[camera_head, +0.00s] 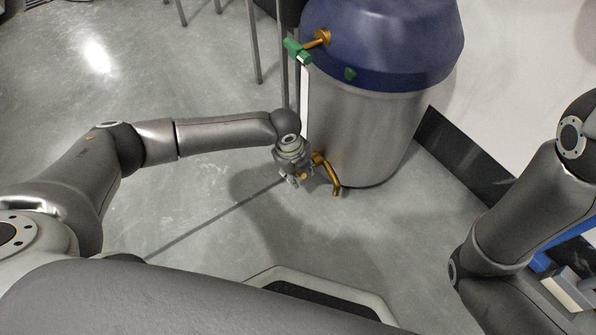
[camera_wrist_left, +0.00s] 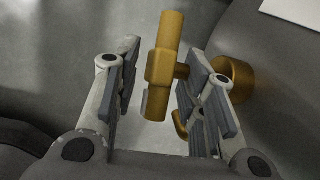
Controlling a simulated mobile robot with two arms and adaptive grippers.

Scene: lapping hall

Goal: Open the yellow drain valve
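The yellow-brass drain valve (camera_head: 318,158) sits low on the side of a steel tank (camera_head: 360,135), with a bent spout (camera_head: 332,178) pointing down. My left gripper (camera_head: 295,180) is right beside it, to its left, and hides part of it. In the left wrist view the brass valve piece (camera_wrist_left: 165,65) stands between the two fingers of my left gripper (camera_wrist_left: 162,80). The fingers are apart, with a visible gap on the left side of the brass piece. A round brass fitting (camera_wrist_left: 234,78) shows beyond the right finger. My right gripper is out of view.
The tank has a blue upper part (camera_head: 385,40). A green-handled valve (camera_head: 298,50) with a brass pipe is higher up. Thin metal legs (camera_head: 252,45) stand behind my left arm. Grey floor (camera_head: 180,210) is open at left. A white wall (camera_head: 520,90) is at right.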

